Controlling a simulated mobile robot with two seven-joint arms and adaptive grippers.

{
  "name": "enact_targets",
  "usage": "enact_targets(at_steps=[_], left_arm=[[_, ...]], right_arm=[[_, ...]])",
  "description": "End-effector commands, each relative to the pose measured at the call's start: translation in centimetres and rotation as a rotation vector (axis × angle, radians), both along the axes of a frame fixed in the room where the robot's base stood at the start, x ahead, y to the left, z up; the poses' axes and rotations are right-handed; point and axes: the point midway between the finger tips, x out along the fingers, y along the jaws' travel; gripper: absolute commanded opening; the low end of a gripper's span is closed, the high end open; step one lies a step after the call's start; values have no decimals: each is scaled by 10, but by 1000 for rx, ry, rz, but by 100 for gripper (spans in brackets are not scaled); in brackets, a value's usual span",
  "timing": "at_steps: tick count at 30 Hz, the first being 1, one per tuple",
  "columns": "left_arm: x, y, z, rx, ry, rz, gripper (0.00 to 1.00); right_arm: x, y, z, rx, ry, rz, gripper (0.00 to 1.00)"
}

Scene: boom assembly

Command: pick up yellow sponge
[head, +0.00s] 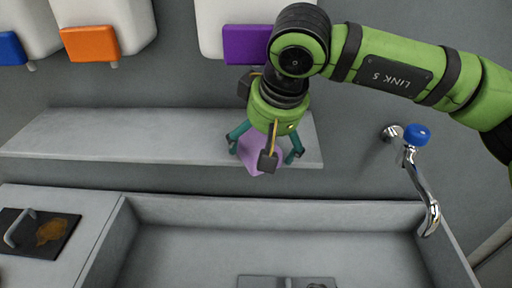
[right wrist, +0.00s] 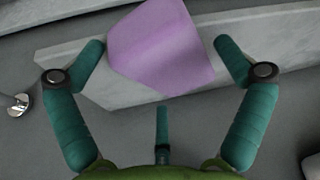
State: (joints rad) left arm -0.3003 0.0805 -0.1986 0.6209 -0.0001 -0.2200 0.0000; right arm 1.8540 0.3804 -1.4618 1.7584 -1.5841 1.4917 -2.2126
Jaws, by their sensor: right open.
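No yellow sponge shows in either view. A light purple sponge-like block (head: 250,156) is at the front of the grey wall shelf, partly hidden by my right gripper (head: 266,152). In the right wrist view the block (right wrist: 160,52) lies between the two teal side fingers of my right gripper (right wrist: 160,47), which is open. A third finger points toward the block's near edge from below. My left gripper is out of view.
The shelf (head: 110,135) is bare to the left. Below it is an empty sink basin (head: 180,245). A faucet with a blue knob (head: 417,134) is at right. Dispensers with blue (head: 10,48), orange (head: 88,43) and purple (head: 245,45) fronts hang above. A stained dark board (head: 30,238) lies at left.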

Motion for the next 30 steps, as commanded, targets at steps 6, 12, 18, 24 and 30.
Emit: enact_targets(at_steps=[6,12,18,24,30], left_arm=[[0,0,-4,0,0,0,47],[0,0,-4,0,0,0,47],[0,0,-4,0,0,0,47],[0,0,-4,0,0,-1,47],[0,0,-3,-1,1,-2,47]], right_arm=[[0,0,-3,1,0,0,100],[0,0,-3,0,0,0,100],[0,0,-3,0,0,0,66],[0,0,-3,0,1,0,62],[0,0,-3,-1,2,0,62]])
